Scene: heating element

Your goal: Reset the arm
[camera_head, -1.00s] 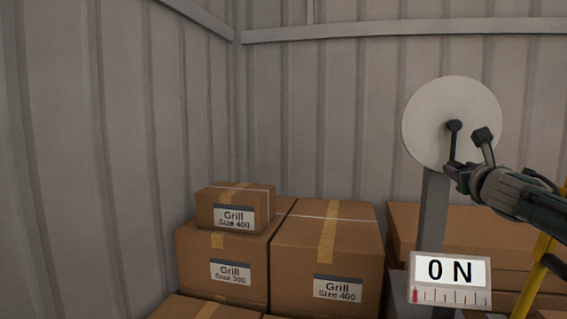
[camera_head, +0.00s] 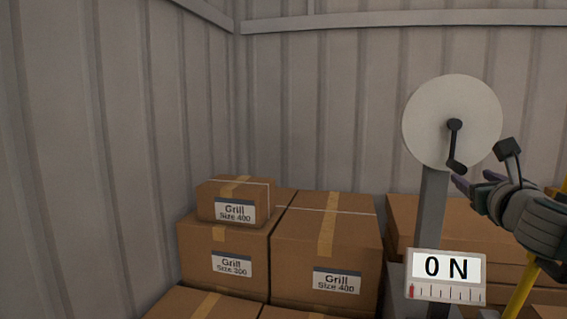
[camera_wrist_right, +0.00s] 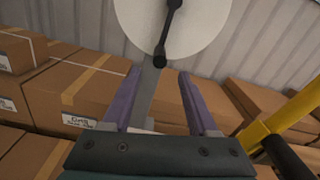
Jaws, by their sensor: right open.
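My right gripper (camera_head: 463,182) is open and empty, just below and to the right of the black crank (camera_head: 455,145) on the white disc (camera_head: 475,105). The crank hangs down from its hub, its handle end tilted slightly right. In the right wrist view the two purple fingers (camera_wrist_right: 158,98) are spread apart, and the crank handle (camera_wrist_right: 159,56) shows beyond their tips, apart from them. The disc stands on a grey post (camera_head: 432,205). A display (camera_head: 446,275) below it reads "0 N". My left gripper is not in view.
Cardboard boxes labelled Grill (camera_head: 325,240) are stacked left of the post, and more boxes (camera_head: 402,218) stand behind it. A yellow bar (camera_head: 523,288) is at the lower right. Corrugated metal walls (camera_head: 330,110) close off the back and left.

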